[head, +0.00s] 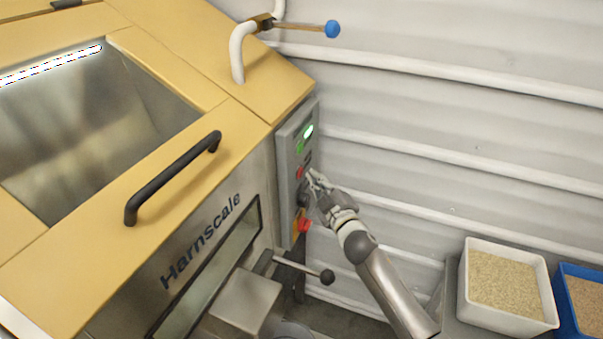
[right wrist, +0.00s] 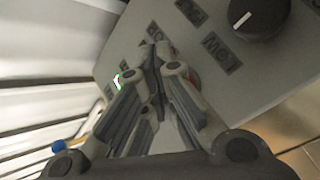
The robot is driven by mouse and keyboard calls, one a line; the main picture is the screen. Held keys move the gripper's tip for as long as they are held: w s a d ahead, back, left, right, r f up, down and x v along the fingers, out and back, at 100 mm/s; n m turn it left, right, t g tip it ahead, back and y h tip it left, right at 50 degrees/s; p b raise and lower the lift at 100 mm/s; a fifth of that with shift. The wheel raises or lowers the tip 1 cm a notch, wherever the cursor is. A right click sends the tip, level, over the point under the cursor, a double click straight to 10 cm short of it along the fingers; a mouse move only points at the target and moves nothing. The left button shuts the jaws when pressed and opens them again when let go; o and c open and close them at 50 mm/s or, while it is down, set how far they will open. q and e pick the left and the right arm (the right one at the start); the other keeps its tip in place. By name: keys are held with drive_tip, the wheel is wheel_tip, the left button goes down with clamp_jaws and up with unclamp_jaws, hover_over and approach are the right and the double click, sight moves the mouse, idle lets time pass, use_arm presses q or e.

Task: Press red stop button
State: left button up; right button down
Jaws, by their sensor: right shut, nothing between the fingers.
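The grey control panel (head: 287,150) is on the side of the yellow and steel hopper. A small flat red button (head: 299,173) sits at its middle, below a green button (head: 300,147) and a lit green lamp (head: 308,131). A larger red mushroom button (head: 304,225) on a yellow base is near the panel's bottom. My right gripper (head: 313,178) is shut and empty, its tips close to the small red button; contact cannot be told. In the right wrist view the shut fingers (right wrist: 160,58) point at the panel and mostly hide a red spot (right wrist: 194,78). My left gripper is out of view.
A black knob (right wrist: 256,14) on the panel is close to my right gripper. A lever with a black ball (head: 327,276) sticks out below the panel. A ribbed white wall (head: 450,130) stands behind. A white bin of grain (head: 508,325) is at the lower right.

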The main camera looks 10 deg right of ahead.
drive_tip(key=shift+w+a, duration=0.1)
idle(0.6)
drive_tip(key=shift+w+a, duration=0.15)
drive_tip(key=shift+a, duration=0.1)
drive_tip(key=shift+w+a, duration=0.25)
drive_tip(key=shift+a, duration=0.1)
idle(0.7)
drive_tip(key=shift+d, duration=0.1)
drive_tip(key=shift+s+d, duration=0.5)
drive_tip(key=shift+d, duration=0.1)
drive_tip(key=s+d+p, duration=0.1)
drive_tip(key=d, duration=0.1)
drive_tip(key=s+d+p, duration=0.1)
drive_tip(key=d, duration=0.1)
drive_tip(key=shift+s, duration=0.4)
